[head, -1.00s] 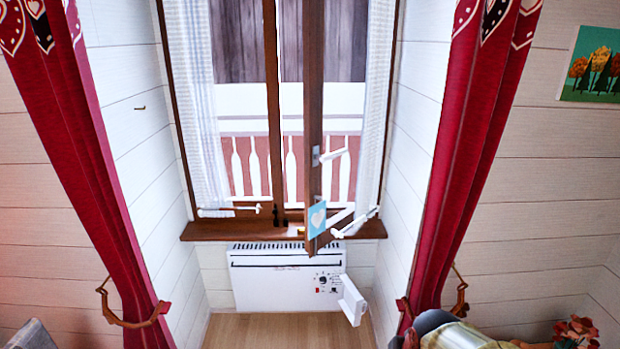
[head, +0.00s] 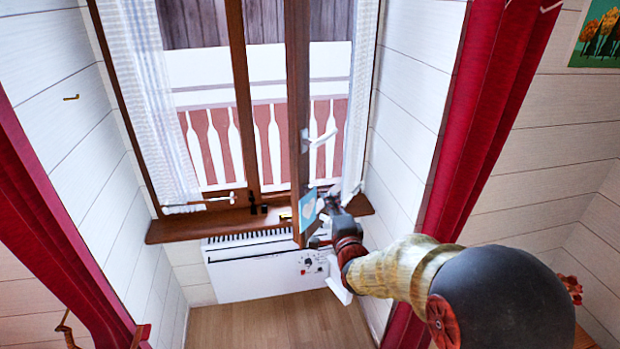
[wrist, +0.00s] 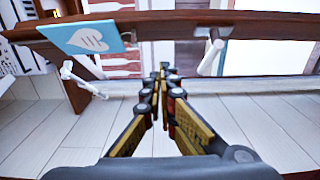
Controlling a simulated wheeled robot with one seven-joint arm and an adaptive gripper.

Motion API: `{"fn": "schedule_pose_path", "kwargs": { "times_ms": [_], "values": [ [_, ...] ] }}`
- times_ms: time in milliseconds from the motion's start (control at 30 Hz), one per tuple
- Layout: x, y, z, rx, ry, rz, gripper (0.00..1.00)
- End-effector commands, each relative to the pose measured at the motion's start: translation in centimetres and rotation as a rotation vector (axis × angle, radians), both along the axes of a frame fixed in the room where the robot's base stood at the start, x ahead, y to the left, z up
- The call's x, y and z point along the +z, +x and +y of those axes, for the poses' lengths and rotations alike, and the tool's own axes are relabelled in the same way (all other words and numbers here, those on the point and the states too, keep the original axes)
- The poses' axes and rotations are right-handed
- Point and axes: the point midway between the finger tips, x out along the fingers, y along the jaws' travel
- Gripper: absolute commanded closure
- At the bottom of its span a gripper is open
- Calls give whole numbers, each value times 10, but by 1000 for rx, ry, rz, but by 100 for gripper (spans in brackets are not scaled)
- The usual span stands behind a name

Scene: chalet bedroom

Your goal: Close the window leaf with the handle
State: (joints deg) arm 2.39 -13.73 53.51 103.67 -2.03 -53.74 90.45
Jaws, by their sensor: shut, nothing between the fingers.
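The window leaf (head: 298,120) with a brown wooden frame stands open, swung into the room and seen nearly edge-on. Its white handle (head: 322,138) sticks out on the right side of the leaf, and it also shows in the wrist view (wrist: 212,52). A blue card with a white heart (head: 308,205) is on the leaf's lower corner. My gripper (wrist: 163,72) is shut and empty. Its fingertips are close to the leaf's lower rail, between the card and the handle in the wrist view; I cannot tell whether they touch it. In the head view the fingers are partly hidden beside the card.
A brown sill (head: 200,226) runs below the window, with a white heater (head: 255,268) under it. White panelled reveal walls (head: 415,100) and red curtains (head: 490,110) flank the opening. A white curtain rod (head: 198,203) crosses the left leaf low down. The floor (head: 265,322) before the heater is clear.

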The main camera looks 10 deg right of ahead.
Motion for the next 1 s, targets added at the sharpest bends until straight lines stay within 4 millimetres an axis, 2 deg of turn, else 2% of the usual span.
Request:
{"fn": "schedule_pose_path", "kwargs": {
  "times_ms": [167, 267, 667, 800, 1000],
  "values": [
    [-2, 12, 0, 0, 16, 3, 100],
    [-2, 26, 0, 0, 15, 3, 100],
    [-3, 101, -1, 0, 14, 5, 100],
    [-2, 115, 15, 3, 14, 5, 100],
    [-2, 126, 26, 1, 14, 4, 100]
  ]
}}
